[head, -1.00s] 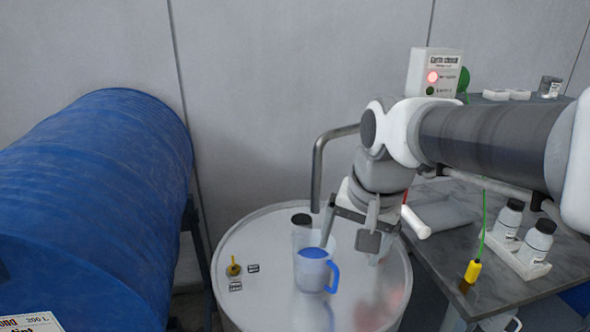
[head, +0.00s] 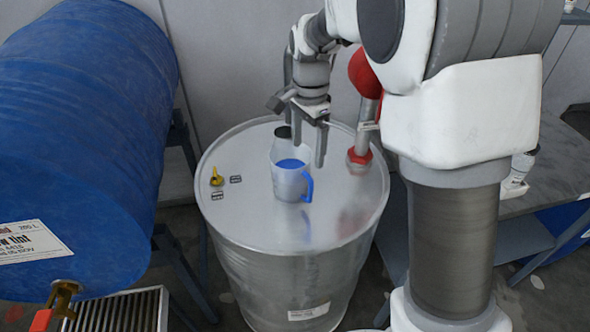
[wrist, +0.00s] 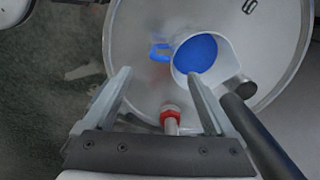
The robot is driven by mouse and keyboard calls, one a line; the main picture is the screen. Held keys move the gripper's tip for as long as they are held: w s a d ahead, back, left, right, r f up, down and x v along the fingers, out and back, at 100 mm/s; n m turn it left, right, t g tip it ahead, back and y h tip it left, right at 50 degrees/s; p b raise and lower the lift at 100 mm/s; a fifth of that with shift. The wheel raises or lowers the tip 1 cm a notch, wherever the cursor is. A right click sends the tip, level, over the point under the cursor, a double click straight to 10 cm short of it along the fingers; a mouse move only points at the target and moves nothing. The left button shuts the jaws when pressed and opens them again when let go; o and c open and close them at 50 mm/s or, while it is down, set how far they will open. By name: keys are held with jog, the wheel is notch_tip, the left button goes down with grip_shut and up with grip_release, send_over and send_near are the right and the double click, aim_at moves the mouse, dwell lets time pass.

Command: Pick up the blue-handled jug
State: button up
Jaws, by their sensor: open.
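The jug (head: 287,180) is translucent white with a blue handle on its right and blue contents. It stands upright on the lid of a steel drum (head: 258,225). In the wrist view the jug (wrist: 209,73) lies beyond my fingertips, toward the right finger, with its handle (wrist: 158,51) pointing left. My gripper (head: 308,143) is open and empty, pointing down above and behind the jug in the head view. The fingers (wrist: 158,82) spread wide in the wrist view. Whether a finger touches the jug cannot be told.
A dark-capped container (head: 283,133) stands close behind the jug. A red-and-steel upright fitting (head: 367,112) stands right of it on the lid. A yellow fitting (head: 216,178) sits at left. A large blue drum (head: 85,110) lies at left. The lid's front is clear.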

send_over(306, 198)
jog(key=f, duration=1)
jog(key=shift+s+f, duration=0.2)
jog(key=shift+f, duration=0.1)
jog(key=shift+w+f+b, duration=0.15)
jog(key=shift+f, duration=1.2)
jog(key=shift+w+f+b, duration=0.1)
jog(key=shift+f+b, duration=0.05)
jog(key=shift+f, duration=1.2)
jog(key=shift+c, duration=0.2)
grip_shut()
jog(key=shift+r, duration=0.1)
